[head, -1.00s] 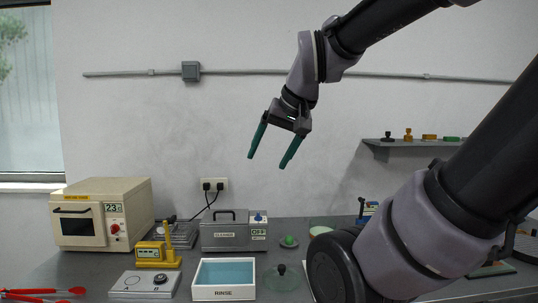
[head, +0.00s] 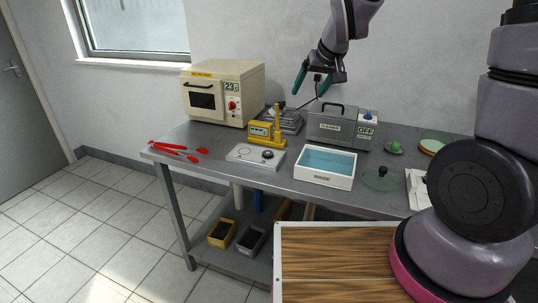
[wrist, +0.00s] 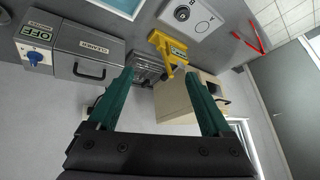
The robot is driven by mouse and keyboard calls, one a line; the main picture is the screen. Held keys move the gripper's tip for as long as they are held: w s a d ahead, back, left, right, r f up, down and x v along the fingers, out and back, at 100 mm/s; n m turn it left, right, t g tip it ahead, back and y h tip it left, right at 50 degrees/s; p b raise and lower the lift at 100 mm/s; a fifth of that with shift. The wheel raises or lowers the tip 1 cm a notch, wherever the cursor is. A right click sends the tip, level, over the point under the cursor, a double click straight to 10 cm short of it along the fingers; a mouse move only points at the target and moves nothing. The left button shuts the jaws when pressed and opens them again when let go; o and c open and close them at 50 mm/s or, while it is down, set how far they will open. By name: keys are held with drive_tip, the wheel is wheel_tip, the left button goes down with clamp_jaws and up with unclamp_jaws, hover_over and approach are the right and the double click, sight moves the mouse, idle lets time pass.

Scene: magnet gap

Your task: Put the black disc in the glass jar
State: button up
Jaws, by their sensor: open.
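A small black disc (head: 267,154) rests on the right-hand spot of a pale marked plate (head: 246,156). It also shows in the wrist view as a dark round piece (wrist: 182,13) at the picture's top. A greenish see-through glass piece with a black knob (head: 381,179) stands right of the rinse tray. I cannot tell whether it is the jar or only a lid. No other clear jar is plain. My gripper (head: 311,87) is open and empty, up in front of the wall near the grey cleaner. Its green fingers (wrist: 158,85) are wide apart in the wrist view.

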sight(268, 153)
drive_tip(key=w+a+f+n, duration=0.1)
drive_tip(key=a+f, duration=0.2)
drive_tip(key=f, duration=0.3)
drive_tip(key=w+a+f+n, duration=0.1)
drive_tip(key=a+f, duration=0.2)
drive_tip(key=f, duration=0.4)
drive_tip(key=w+a+f+n, duration=0.1)
drive_tip(key=w+a+f, duration=0.1)
drive_tip(key=a+f, duration=0.2)
wheel_tip(268, 153, down, 3)
drive_tip(key=shift+w+r, duration=0.1)
drive_tip(key=shift+r, duration=0.05)
drive_tip(key=shift+s+x, duration=0.1)
drive_tip(key=shift+x, duration=1.35)
drive_tip(key=shift+s+x, duration=0.15)
drive_tip(key=shift+x, duration=1.3)
drive_tip(key=shift+a, duration=0.1)
clamp_jaws()
